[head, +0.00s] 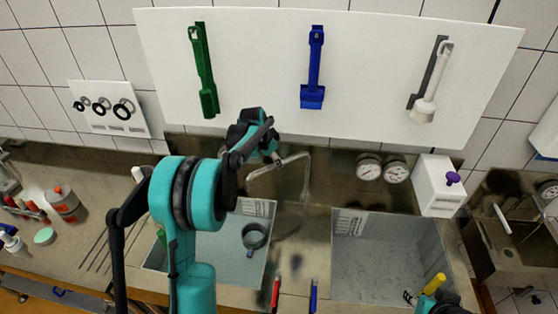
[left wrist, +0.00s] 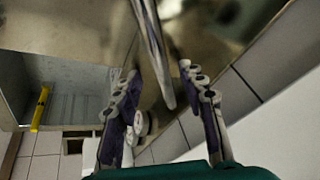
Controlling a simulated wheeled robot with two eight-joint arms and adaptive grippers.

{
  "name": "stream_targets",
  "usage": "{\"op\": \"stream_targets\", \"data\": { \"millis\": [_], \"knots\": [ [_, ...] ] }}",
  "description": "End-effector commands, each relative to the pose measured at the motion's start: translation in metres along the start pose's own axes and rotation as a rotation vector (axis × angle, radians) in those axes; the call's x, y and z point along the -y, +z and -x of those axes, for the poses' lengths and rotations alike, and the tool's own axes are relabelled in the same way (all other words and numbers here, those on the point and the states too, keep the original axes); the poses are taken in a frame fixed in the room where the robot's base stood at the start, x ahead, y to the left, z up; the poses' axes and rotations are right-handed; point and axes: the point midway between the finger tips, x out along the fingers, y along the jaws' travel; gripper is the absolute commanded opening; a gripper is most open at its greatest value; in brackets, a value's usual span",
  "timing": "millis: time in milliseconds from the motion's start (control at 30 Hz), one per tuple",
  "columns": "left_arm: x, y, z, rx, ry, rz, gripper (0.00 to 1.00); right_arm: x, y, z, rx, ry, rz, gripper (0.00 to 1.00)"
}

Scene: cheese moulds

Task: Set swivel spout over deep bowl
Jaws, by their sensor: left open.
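The swivel spout (head: 290,160) is a bent metal tube at the back of the sink counter. The left bowl (head: 262,208) holds a grey ring-shaped item; the right bowl (head: 385,265) looks empty. I cannot tell for sure which is deeper. My left gripper (head: 272,150) is beside the spout's back part. In the left wrist view its open fingers (left wrist: 160,100) stand on either side of the spout tube (left wrist: 153,45), with gaps visible. My right gripper (head: 412,297) is at the right bowl's front corner; its fingers are unclear.
A yellow-handled thing (head: 435,283) lies at the right bowl's front right corner. Two dials (head: 382,170) and a white box (head: 437,187) with a purple knob stand behind. Red (head: 276,292) and blue (head: 313,295) handles lie at the front. Tools hang on the white wall board (head: 260,70).

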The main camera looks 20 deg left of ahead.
Motion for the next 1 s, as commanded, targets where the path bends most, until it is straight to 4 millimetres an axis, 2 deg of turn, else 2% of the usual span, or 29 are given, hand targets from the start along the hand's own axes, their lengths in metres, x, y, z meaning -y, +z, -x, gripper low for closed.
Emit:
{"op": "stream_targets", "data": {
  "millis": [100, 200, 533, 567, 700, 1000],
  "knots": [
    [0.000, -0.001, -0.018, 0.000, 0.000, -0.001, 0.41, 0.000, -0.001, 0.000, 0.000, 0.000, 0.000, 0.36],
    [0.000, -0.001, -0.027, 0.000, 0.000, -0.001, 0.41, 0.000, -0.001, 0.001, 0.000, 0.000, 0.000, 0.36],
    [0.000, -0.001, -0.033, 0.000, 0.000, 0.000, 0.41, 0.000, -0.001, 0.001, 0.000, 0.000, 0.000, 0.36],
    [0.000, -0.001, -0.033, 0.000, 0.000, 0.000, 0.38, 0.000, -0.001, 0.001, 0.000, 0.000, 0.000, 0.36],
    [0.000, -0.001, -0.033, 0.000, 0.000, 0.000, 0.01, 0.000, -0.001, 0.001, 0.000, 0.000, 0.000, 0.36],
    [-0.002, -0.001, -0.032, 0.002, -0.004, 0.008, 0.00, 0.000, 0.000, 0.000, 0.000, 0.000, 0.000, 0.36]
  ]
}}
